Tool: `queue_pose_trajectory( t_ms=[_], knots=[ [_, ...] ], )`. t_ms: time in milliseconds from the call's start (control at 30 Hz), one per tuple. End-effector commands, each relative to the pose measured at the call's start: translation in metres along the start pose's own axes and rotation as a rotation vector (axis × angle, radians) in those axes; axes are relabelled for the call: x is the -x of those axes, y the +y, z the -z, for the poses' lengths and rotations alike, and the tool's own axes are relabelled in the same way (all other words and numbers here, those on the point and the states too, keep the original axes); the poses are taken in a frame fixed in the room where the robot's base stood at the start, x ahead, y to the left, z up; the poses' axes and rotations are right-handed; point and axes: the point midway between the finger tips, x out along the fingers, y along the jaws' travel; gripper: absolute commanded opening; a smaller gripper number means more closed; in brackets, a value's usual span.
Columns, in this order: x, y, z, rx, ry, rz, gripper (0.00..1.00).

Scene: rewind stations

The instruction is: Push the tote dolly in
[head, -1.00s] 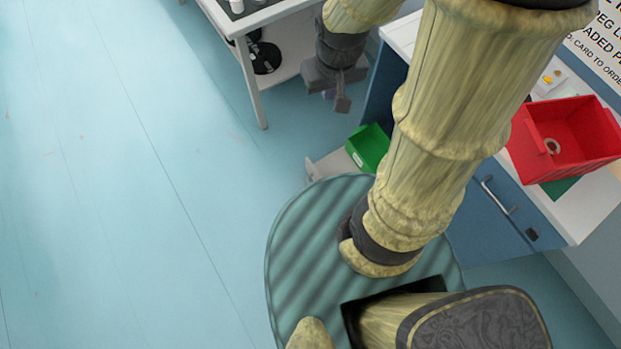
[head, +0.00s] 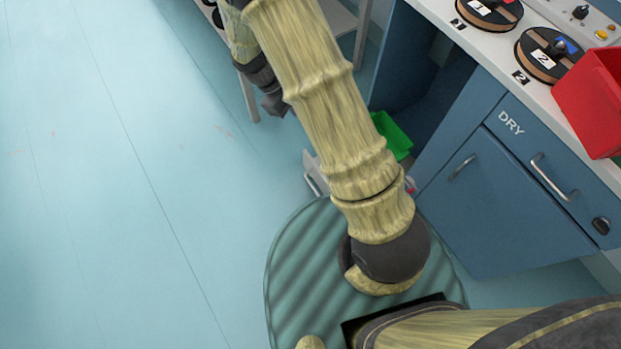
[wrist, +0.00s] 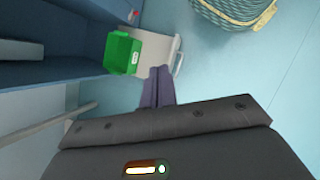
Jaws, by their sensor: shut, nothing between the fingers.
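The tote dolly is a low pale grey platform (head: 314,172) with an upright handle and a green tote (head: 393,135) on it. In the head view my arm hides much of it, and it stands at the front of an open bay under the blue bench. In the wrist view the dolly (wrist: 155,47) is at top centre, its handle at its right side, with the green tote (wrist: 123,53) on its left. My gripper (wrist: 159,84) is shut and empty, its fingers pointing toward the dolly's near edge. Whether they touch is unclear. The head view shows my gripper (head: 275,104) left of the bay.
The blue cabinet marked DRY (head: 511,124) stands right of the bay. Above it the worktop (head: 490,45) carries numbered reels and a red bin (head: 595,105). A white table leg (head: 248,98) stands at upper left. The floor (head: 110,200) on the left is clear.

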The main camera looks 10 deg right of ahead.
Motion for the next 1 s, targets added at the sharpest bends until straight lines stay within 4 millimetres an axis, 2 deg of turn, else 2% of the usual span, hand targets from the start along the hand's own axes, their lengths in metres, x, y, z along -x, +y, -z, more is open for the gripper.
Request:
queue_pose_trajectory(
  t_ms=[33,567,1000],
  knots=[
    [-0.029,-0.007,0.023,0.04,-0.033,-0.024,0.0],
    [-0.197,-0.034,0.159,0.356,-0.375,-0.297,0.0],
    [-0.332,-0.075,0.267,0.571,-0.655,-0.591,0.0]
  ],
)
